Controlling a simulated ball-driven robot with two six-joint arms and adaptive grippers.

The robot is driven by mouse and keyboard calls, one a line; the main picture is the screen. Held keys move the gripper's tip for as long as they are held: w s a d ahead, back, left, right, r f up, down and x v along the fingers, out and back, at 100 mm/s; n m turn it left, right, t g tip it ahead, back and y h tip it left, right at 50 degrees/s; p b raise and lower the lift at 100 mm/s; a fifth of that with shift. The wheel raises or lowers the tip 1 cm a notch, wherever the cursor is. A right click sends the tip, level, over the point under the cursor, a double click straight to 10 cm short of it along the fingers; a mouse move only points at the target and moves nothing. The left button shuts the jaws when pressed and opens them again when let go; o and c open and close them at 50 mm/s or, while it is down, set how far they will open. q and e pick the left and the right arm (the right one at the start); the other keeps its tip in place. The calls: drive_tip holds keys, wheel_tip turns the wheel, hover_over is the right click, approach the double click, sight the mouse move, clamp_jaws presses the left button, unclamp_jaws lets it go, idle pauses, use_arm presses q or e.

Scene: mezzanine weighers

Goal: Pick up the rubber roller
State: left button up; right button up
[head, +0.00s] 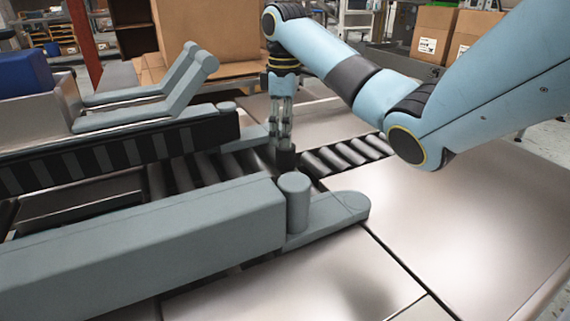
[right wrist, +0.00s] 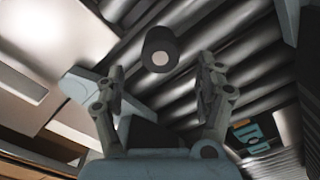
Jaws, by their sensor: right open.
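The rubber roller (right wrist: 158,46) is a short black cylinder with a pale round centre on its end. In the right wrist view its end faces the camera, just beyond the fingertips and between their lines. In the head view it is the dark piece (head: 286,159) directly below my right gripper (head: 283,138), by the metal conveyor rollers. My right gripper points down with its fingers apart and nothing between them; the fingers also show in the right wrist view (right wrist: 162,80). I cannot tell whether a fingertip touches the roller. My left gripper is out of view.
A grey guard rail (head: 150,235) with a round post (head: 294,200) stands in front of the conveyor rollers (head: 345,152). A black belted side rail (head: 120,152) runs behind. Bare metal plates (head: 460,215) lie to the right. A large cardboard box (head: 210,40) stands behind.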

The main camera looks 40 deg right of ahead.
sight(285, 149)
wheel_tip(285, 149, down, 6)
drive_tip(key=shift+s+r+b, duration=0.15)
drive_tip(key=shift+r+b, duration=0.1)
drive_tip(key=shift+b, duration=1)
drive_tip(key=shift+f, duration=0.15)
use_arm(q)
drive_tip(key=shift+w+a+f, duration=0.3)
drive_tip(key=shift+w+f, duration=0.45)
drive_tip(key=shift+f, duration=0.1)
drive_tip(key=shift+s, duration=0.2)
use_arm(e)
drive_tip(key=c, duration=1.3)
drive_tip(key=shift+r, duration=0.2)
